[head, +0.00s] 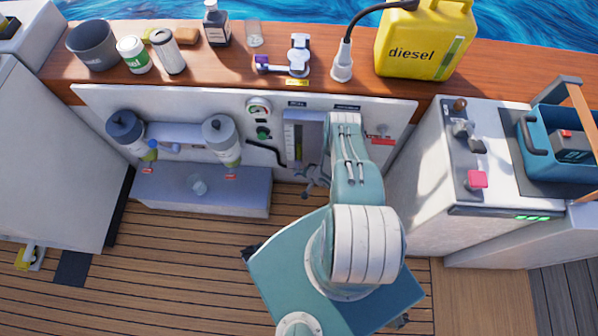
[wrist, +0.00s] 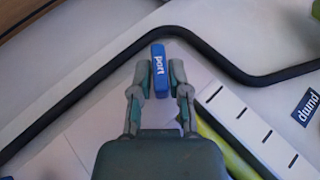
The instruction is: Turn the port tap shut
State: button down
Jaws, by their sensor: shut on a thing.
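The port tap's blue handle (wrist: 158,60), marked "port" in white, stands between the two fingers of my gripper (wrist: 159,82) in the wrist view. The fingers are closed on both its sides, and its far end sticks out past the fingertips. In the head view my gripper (head: 314,178) is low in front of the white panel, just below the upright gauge. The tap's handle cannot be made out there, and its body is hidden in both views.
A black hose (wrist: 105,73) bends around behind the handle. A white gauge strip with black marks (wrist: 245,128) lies right of my fingers. A dark blue label (wrist: 307,107) is further right. In the head view, two grey-topped filters (head: 221,140) stand left of my arm.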

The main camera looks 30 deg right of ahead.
jog(key=shift+d, duration=0.1)
dwell(0.3)
jog(key=c, duration=0.6)
grip_release()
jog(key=shift+s+d, duration=0.1)
jog(key=v, duration=1.1)
jog(key=shift+s+d+r, duration=0.15)
jog(key=shift+s, duration=0.2)
